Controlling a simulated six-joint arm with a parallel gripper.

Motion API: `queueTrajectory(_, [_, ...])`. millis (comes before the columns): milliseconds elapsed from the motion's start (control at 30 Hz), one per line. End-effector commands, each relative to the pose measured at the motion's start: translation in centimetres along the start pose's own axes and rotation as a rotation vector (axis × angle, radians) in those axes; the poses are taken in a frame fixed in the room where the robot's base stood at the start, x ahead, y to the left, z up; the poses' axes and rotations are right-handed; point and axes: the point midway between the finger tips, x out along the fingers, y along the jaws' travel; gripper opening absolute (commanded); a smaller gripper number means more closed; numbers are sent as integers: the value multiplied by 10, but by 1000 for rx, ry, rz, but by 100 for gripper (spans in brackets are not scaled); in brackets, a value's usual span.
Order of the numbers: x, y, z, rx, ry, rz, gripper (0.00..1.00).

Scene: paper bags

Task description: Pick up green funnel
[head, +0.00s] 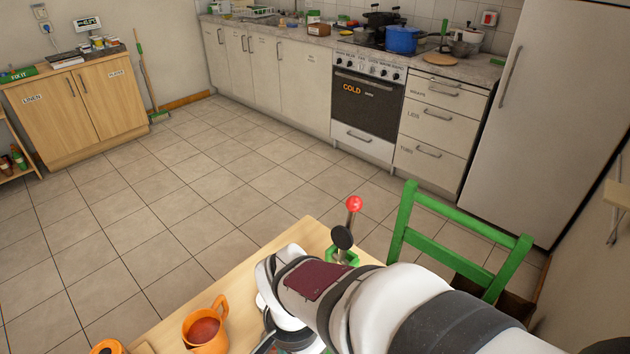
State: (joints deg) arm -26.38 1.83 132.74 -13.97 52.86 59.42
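A small green piece (343,257) shows on the wooden table just behind my arm, at the foot of a black stem with a red ball on top. My arm covers part of it, and I cannot tell whether it is the green funnel. No other funnel shape shows clearly. My white and grey arm reaches in from the lower right across the table. My gripper's fingers do not show.
An orange mug (206,328) with reddish contents stands on the wooden table (240,283), left of my arm. Another orange-rimmed item (107,347) is cut off at the bottom edge. A green chair (455,250) stands close at the right. Tiled floor lies beyond.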

Motion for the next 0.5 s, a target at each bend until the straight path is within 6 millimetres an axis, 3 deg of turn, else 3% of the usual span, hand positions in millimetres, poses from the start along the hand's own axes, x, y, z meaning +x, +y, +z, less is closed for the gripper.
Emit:
queueTrajectory(300, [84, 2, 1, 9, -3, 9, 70])
queueTrajectory(500, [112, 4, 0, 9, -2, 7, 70])
